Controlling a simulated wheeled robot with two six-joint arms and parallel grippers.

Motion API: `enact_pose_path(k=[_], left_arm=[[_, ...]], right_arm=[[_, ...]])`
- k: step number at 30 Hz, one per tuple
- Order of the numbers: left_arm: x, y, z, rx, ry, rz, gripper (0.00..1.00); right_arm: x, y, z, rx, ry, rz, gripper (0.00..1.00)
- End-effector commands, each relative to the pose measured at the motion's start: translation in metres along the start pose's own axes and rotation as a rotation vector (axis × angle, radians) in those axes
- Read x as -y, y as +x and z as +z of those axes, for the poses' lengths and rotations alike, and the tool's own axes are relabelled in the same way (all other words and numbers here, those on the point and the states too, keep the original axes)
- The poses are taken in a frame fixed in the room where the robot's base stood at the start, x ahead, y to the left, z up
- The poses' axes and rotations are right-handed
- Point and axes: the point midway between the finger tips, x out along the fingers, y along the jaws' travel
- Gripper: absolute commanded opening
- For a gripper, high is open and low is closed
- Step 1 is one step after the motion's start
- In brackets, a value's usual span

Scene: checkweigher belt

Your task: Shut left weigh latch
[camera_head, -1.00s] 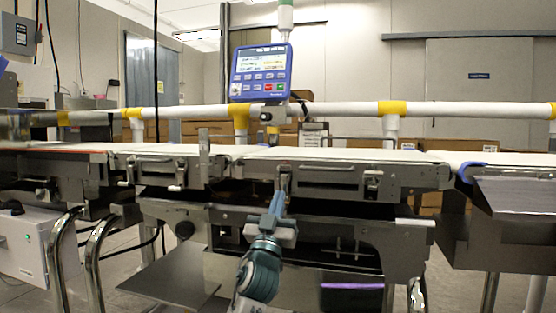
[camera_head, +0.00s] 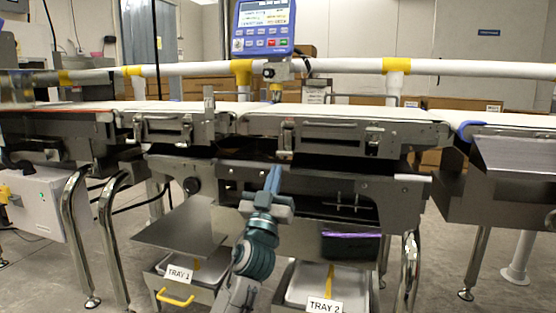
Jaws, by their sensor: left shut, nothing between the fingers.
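The left weigh latch (camera_head: 285,141) is a small metal clasp at the left end of the weigh section's front side. It hangs upright along the frame; I cannot tell from here if it is fully shut. The right weigh latch (camera_head: 372,143) is farther right on the same metal side. My left gripper (camera_head: 273,172) is shut and empty. Its blue-grey fingertips point up, just below and slightly left of the left latch, with a small gap in the picture. My right gripper is not in view.
The white weigh belt (camera_head: 340,118) runs above the latches, below a white guard rail (camera_head: 345,68) with yellow joints. A blue control panel (camera_head: 264,28) stands behind. Below are a metal chute plate (camera_head: 172,232), tray 1 (camera_head: 168,293) and tray 2 (camera_head: 297,290).

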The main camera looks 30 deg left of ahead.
Motion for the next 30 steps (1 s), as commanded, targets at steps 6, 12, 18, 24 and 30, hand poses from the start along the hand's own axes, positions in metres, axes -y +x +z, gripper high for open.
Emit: enact_pose_path(k=[6,12,18,24,30], left_arm=[[0.000,-0.022,0.005,0.000,0.000,0.000,0.00],[0.000,-0.024,0.004,-0.001,0.000,0.000,0.00],[0.000,-0.024,0.004,-0.001,0.000,0.000,0.00],[0.000,-0.024,0.004,-0.002,-0.001,0.002,0.00],[-0.026,-0.038,-0.017,-0.036,-0.018,0.103,0.00]], right_arm=[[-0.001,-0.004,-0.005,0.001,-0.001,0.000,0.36],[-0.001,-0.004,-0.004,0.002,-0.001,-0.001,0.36],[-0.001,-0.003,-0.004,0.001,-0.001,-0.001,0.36],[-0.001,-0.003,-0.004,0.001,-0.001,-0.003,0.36],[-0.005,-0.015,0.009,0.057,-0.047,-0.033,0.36]])
